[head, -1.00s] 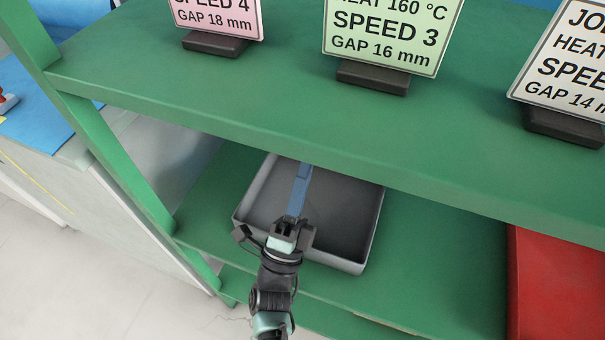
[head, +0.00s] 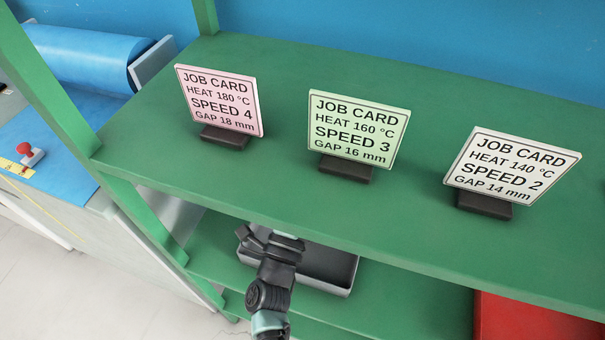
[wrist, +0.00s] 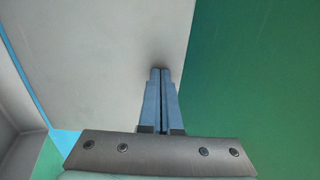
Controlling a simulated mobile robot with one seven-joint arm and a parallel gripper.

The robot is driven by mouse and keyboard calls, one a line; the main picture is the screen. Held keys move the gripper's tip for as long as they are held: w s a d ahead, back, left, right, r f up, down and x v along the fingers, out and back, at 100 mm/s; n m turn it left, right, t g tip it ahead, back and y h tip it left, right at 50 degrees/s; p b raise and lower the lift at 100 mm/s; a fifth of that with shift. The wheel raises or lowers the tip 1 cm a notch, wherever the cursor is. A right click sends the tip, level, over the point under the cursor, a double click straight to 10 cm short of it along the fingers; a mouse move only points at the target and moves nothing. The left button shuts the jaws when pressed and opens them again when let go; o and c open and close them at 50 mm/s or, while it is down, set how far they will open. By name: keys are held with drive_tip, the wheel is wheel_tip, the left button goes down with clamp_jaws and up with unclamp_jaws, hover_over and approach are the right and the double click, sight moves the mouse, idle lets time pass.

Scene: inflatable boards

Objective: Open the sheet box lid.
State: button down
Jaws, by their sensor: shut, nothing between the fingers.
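No part is clearly recognisable as the sheet box lid. My gripper (wrist: 161,70) shows in the wrist view as two blue fingers side by side, closed with nothing between them. Their tips lie against the picture of a plain pale grey panel (wrist: 105,50); I cannot tell whether they touch it. In the head view my wrist is in front of the green shelf unit, over an open grey tray (head: 325,272) on the lower shelf. The fingers are hidden there. A red box-like thing (head: 530,318) is partly visible at the lower right; I cannot tell whether it is the sheet box.
The green upper shelf (head: 300,205) overhangs the tray. Three job cards stand on it: pink (head: 220,100), green (head: 358,130) and white (head: 512,170). A green post (head: 60,85) stands left. A bench with a blue roll (head: 85,58) and red-knobbed part (head: 30,153) lies beyond.

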drive_tip(key=w+r+g+p, duration=0.1)
drive_tip(key=p, duration=0.1)
drive_tip(key=w+d+r+p, duration=0.1)
drive_tip(key=p, duration=0.1)
drive_tip(key=shift+w+r+g+y, duration=0.1)
drive_tip(key=shift+w+g+y, duration=0.2)
drive_tip(key=shift+w+g, duration=0.1)
drive_tip(key=w+p, duration=0.1)
drive_tip(key=g+p, duration=0.1)
drive_tip(key=p, duration=0.1)
drive_tip(key=shift+w+d+r, duration=0.1)
drive_tip(key=shift+w+d, duration=0.15)
drive_tip(key=shift+w, duration=0.1)
drive_tip(key=shift+w+d+f+g+y+p, duration=0.2)
drive_tip(key=shift+w+g+y+p, duration=0.1)
drive_tip(key=shift+w+g+p, duration=0.15)
